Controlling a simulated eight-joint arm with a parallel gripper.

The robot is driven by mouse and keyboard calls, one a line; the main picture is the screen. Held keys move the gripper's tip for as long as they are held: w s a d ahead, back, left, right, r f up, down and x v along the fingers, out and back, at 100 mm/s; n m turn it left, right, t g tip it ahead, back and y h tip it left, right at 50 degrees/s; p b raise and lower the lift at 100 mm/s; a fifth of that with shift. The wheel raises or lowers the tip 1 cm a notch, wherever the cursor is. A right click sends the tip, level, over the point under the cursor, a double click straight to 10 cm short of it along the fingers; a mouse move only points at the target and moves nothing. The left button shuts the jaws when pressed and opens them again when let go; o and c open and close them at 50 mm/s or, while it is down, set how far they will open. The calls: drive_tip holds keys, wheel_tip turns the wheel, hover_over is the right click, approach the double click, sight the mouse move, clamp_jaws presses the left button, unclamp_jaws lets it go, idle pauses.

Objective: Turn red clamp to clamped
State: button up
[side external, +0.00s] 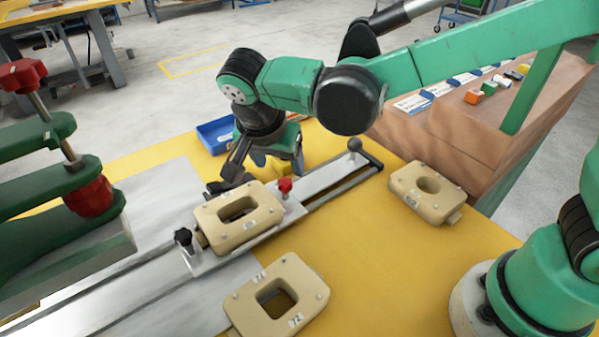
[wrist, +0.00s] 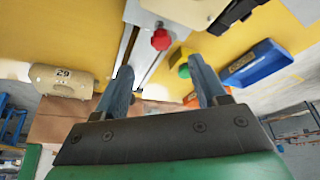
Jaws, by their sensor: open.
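The red clamp (side external: 285,185) is a small red knob at the far right corner of the tan block (side external: 237,216) seated on the metal slide. In the wrist view the red clamp (wrist: 160,39) shows ahead of my fingers, between their lines. My gripper (side external: 265,167) points down just behind the slide, behind and left of the red clamp. In the wrist view my gripper (wrist: 160,68) has its two fingers apart with nothing held between them. No contact with the red clamp shows. Which position the clamp is in, I cannot tell.
A black knob (side external: 183,237) stands at the block's left end. Loose tan blocks (side external: 262,315) (side external: 427,190) lie on the yellow table. A green press (side external: 55,200) stands left.

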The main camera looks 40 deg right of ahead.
sight(285, 182)
drive_tip(key=shift+x, duration=2.9)
drive_tip(key=shift+a, duration=0.2)
clamp_jaws()
